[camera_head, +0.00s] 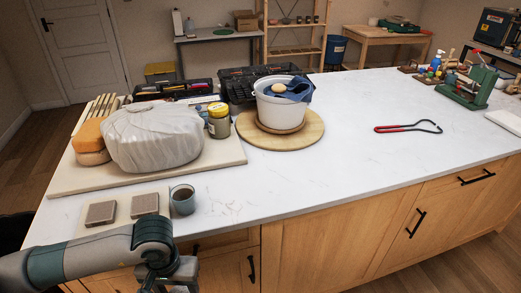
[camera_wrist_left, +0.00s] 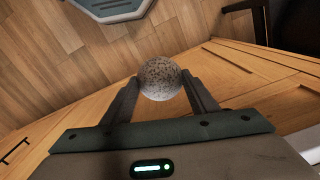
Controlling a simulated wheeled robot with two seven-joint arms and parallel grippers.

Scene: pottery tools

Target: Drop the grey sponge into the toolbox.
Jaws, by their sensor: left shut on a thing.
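My left gripper (camera_wrist_left: 161,84) is shut on a round, speckled grey thing that looks like the grey sponge (camera_wrist_left: 160,75), held between its two fingertips in the left wrist view. In the head view my left arm comes in at the bottom left, and its gripper (camera_head: 168,284) is at the bottom edge, in front of the counter; the sponge is not visible there. A black toolbox (camera_head: 238,90) stands at the back of the counter, behind the white bucket, which hides part of it. My right gripper is not in view.
A plastic-wrapped lump (camera_head: 152,137) and a jar (camera_head: 219,120) stand on a pale board. A white bucket (camera_head: 279,112) stands on a round wooden board.

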